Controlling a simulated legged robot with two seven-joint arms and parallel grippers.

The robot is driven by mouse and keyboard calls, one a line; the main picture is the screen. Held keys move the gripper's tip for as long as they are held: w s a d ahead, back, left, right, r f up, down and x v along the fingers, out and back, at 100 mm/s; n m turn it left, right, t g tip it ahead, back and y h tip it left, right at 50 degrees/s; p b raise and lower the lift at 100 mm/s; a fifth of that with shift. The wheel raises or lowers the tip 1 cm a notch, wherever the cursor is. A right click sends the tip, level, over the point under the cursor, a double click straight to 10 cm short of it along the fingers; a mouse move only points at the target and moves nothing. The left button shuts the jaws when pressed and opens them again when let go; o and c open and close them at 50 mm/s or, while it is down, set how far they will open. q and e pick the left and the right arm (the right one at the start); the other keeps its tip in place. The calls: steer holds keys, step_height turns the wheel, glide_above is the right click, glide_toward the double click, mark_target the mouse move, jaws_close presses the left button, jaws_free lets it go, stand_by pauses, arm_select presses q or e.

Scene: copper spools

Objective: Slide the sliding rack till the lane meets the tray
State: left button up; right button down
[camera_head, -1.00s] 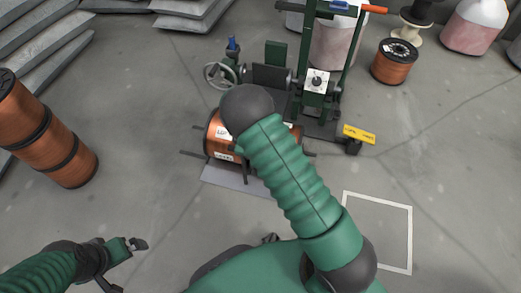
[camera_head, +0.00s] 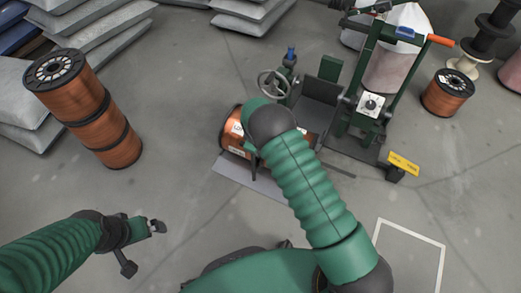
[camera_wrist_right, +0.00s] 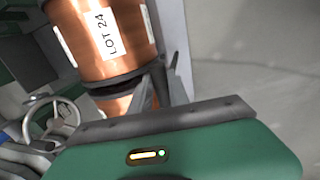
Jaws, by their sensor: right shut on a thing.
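A copper spool (camera_head: 232,135) with white labels lies on its side on the low sliding rack beside the green machine. The rack is mostly hidden behind my right arm; a grey plate (camera_head: 232,178) shows under the spool. My right gripper (camera_head: 253,167) is by the spool's near side, largely covered by my arm. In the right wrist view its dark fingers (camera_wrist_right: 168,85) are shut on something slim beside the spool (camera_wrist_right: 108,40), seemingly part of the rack. I cannot tell lane from tray here. My left gripper (camera_head: 143,247) is open and empty, low at the left.
The green machine (camera_head: 372,105) has a handwheel (camera_head: 273,84) and a yellow tag (camera_head: 403,164). A spool stack (camera_head: 100,125) stands left, a single spool (camera_head: 447,92) right. A white square (camera_head: 408,238) marks the floor. Grey sacks (camera_head: 95,45) lie behind. The left-centre floor is clear.

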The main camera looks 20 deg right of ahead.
steer(key=shift+s, duration=0.2)
steer(key=c, duration=1.3)
jaws_free()
steer(key=shift+o, duration=0.2)
step_height(320, 180, up, 16)
steer(key=s+a+p, duration=0.2)
steer(key=p, duration=0.6)
steer(key=shift+a+r, duration=0.2)
steer(key=shift+a, duration=0.05)
